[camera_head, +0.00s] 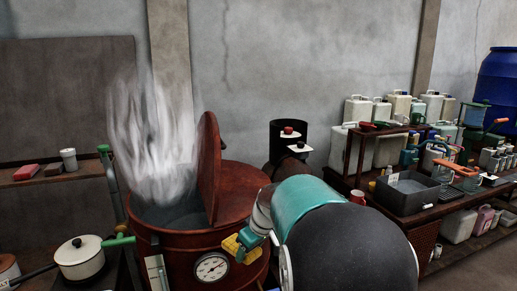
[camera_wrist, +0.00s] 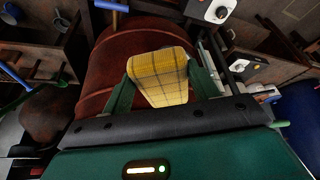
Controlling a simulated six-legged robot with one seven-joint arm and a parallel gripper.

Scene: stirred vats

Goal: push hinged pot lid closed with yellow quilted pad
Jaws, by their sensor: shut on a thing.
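The large red-brown pot (camera_head: 190,248) stands in front of me with a dial on its side. Its hinged lid (camera_head: 208,165) stands upright, and the left half of the pot's mouth is open with steam rising. My gripper (camera_head: 243,244) is at the pot's front right, below the rim. It is shut on the yellow quilted pad (camera_wrist: 160,75), which shows between the two green fingers in the wrist view. In the head view the pad (camera_head: 233,247) is partly hidden by my gripper. I cannot tell if the pad touches the pot's wall.
White steam (camera_head: 155,140) rises above the opening. A white lidded saucepan (camera_head: 80,257) stands at the left. A dark cylinder (camera_head: 288,145) stands behind the pot. A shelf at the right holds a grey tray (camera_head: 407,192) and several white jugs (camera_head: 358,110).

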